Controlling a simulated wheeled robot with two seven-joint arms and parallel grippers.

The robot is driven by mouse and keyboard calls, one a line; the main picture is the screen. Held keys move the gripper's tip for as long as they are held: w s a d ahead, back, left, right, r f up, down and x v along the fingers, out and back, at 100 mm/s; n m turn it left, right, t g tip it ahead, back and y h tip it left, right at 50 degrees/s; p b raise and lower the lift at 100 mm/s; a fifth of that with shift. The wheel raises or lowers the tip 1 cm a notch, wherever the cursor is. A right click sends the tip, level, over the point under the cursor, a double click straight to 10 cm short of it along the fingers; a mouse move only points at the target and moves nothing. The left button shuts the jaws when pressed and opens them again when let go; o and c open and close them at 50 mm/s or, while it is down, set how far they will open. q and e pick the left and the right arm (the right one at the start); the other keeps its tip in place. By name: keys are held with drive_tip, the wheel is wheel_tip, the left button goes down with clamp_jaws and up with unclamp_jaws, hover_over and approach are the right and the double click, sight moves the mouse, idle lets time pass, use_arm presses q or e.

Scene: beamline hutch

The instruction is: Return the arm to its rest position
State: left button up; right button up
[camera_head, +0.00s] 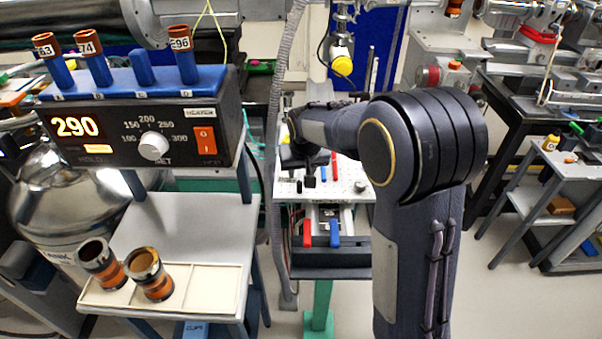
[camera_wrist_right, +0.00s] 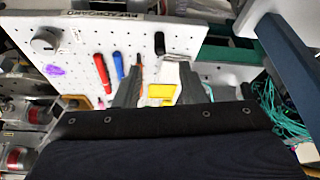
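My right arm rises at the right of the head view, bends at a large dark elbow, and its forearm reaches left over the white perforated board (camera_head: 345,188). My right gripper (camera_head: 310,181) is small and dark there, partly hidden by the wrist. In the right wrist view, the two grey fingers of the gripper (camera_wrist_right: 160,92) stand apart with nothing clearly held between them. The perforated board (camera_wrist_right: 100,35) lies beyond them, with a red tool (camera_wrist_right: 102,73), a blue tool (camera_wrist_right: 119,65) and a yellow item (camera_wrist_right: 162,91). My left gripper is in no view.
At left, a heater box (camera_head: 140,125) reading 290 carries several labelled blue-and-brown pieces. Below it, two brown-and-black cylinders (camera_head: 149,274) stand on a cream tray (camera_head: 205,280). A hanging yellow-ended fixture (camera_head: 342,65) is above my forearm. Open floor (camera_head: 510,305) lies right of my arm.

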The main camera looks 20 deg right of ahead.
drive_tip(key=shift+s, duration=0.1)
idle(0.3)
drive_tip(key=s+a+r+y, duration=0.2)
drive_tip(key=s+a, duration=0.1)
drive_tip(key=s, duration=1.2)
drive_tip(key=s+a+r+n+t+y, duration=0.1)
drive_tip(key=s+a+r+y, duration=0.1)
drive_tip(key=s, duration=1.3)
drive_tip(key=shift+s+a+r+y+p, duration=0.15)
drive_tip(key=shift+s+a+y+p, duration=0.15)
drive_tip(key=shift+a+y, duration=0.3)
drive_tip(key=shift+s, duration=0.1)
